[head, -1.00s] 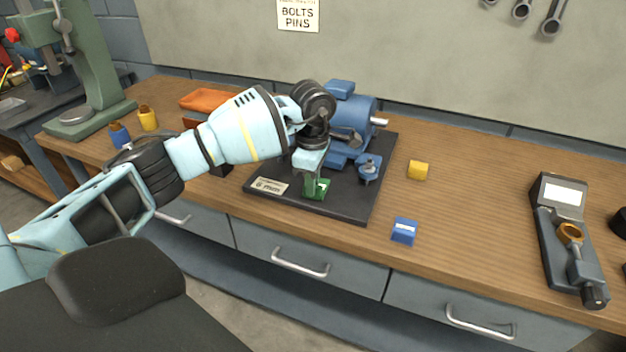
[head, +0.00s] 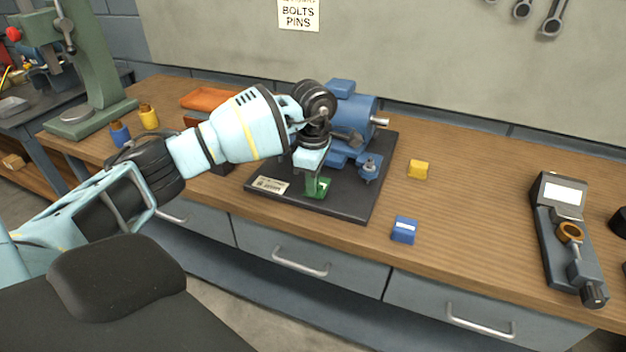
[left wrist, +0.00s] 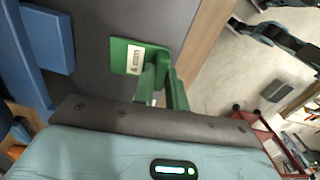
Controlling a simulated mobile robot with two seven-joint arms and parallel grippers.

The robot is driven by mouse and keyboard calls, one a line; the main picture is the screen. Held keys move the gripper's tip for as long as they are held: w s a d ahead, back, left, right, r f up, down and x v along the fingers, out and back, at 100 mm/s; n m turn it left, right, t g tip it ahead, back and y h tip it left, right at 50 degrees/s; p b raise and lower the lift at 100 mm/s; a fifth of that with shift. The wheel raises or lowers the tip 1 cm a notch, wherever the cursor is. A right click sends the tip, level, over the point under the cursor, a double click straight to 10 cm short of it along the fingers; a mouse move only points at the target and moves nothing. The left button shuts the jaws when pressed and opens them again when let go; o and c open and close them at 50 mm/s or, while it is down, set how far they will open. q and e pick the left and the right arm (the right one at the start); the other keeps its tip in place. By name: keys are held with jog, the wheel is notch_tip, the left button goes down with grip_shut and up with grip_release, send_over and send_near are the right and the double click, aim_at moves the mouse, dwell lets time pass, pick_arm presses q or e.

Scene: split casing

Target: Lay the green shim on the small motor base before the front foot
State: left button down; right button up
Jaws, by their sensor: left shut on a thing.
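The green shim (head: 323,187) is a small flat plate with a pale label; it also shows in the left wrist view (left wrist: 120,56). My left gripper (head: 315,184) is shut on it, and its green fingers (left wrist: 162,88) meet at one edge of the shim. The shim is over the front part of the dark motor base (head: 345,207); I cannot tell whether it touches the base. The blue motor (head: 356,115) stands on the base behind the gripper, which partly hides it. A blue foot-like part (left wrist: 48,40) lies left of the shim in the left wrist view.
A small blue part (head: 369,169) stands on the base at the right. A yellow block (head: 418,169) and a blue block (head: 404,230) lie on the bench right of the base. A gauge device (head: 566,235) lies farther right. An orange tray (head: 203,99) is behind my arm.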

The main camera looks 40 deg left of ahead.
pick_arm(q)
jog(key=shift+f, duration=0.4)
pick_arm(e)
jog(key=shift+f, duration=0.15)
pick_arm(q)
jog(key=c, duration=1.3)
grip_release()
jog(key=shift+c, duration=0.2)
